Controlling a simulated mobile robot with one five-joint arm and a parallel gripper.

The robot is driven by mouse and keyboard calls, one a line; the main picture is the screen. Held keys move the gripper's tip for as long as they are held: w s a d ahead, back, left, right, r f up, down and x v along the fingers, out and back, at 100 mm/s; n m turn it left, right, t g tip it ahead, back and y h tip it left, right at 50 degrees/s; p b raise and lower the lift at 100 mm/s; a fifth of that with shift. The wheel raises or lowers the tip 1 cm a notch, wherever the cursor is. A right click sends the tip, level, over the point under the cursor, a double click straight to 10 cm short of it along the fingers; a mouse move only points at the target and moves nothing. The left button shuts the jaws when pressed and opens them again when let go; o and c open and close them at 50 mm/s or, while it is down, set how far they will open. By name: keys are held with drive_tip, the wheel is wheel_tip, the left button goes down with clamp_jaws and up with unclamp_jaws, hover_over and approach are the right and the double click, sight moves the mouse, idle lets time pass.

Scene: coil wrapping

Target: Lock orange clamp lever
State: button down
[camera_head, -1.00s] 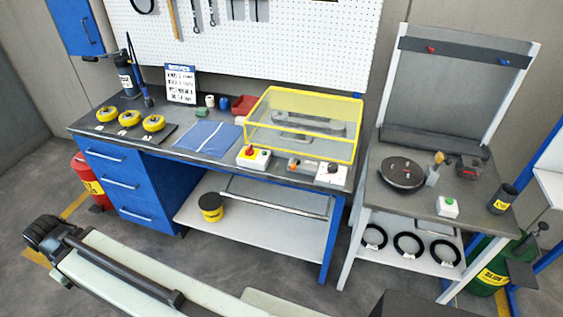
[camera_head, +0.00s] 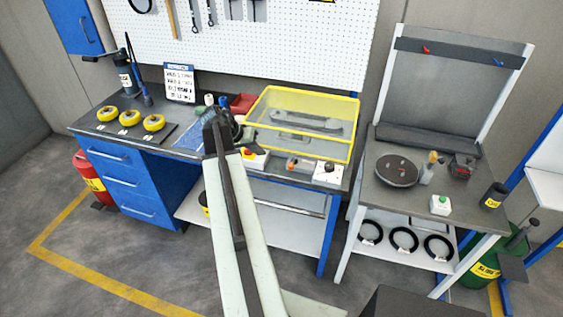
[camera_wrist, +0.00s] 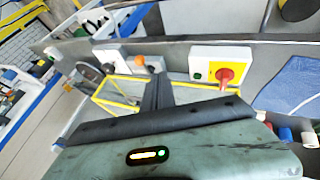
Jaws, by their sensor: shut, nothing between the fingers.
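A small orange part (camera_head: 291,163), likely the clamp lever, sits at the front edge of the workbench (camera_head: 185,139), before the yellow-framed clear cover (camera_head: 303,119). It also shows small in the wrist view (camera_wrist: 140,61), by a pale block; its exact position is too small to tell. My gripper (camera_head: 222,122) is raised over the bench front, left of the orange part in the head view and apart from it. In the wrist view the dark fingers (camera_wrist: 158,88) are together and empty, pointing toward the bench edge near the orange part.
A red-and-yellow switch box (camera_head: 254,158) stands left of the orange part, and a white box with a dark knob (camera_head: 328,172) stands right of it. Yellow rollers (camera_head: 130,117) lie at the bench's left. A side table (camera_head: 432,187) with a black disc (camera_head: 396,171) stands right.

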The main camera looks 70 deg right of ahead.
sight(293, 163)
drive_tip(key=s+d+f+b, duration=0.5)
drive_tip(key=s+f+b, duration=0.2)
drive_tip(key=f+b, duration=0.1)
drive_tip(key=shift+s+d+f, duration=0.15)
drive_tip(key=shift+s+f, duration=0.1)
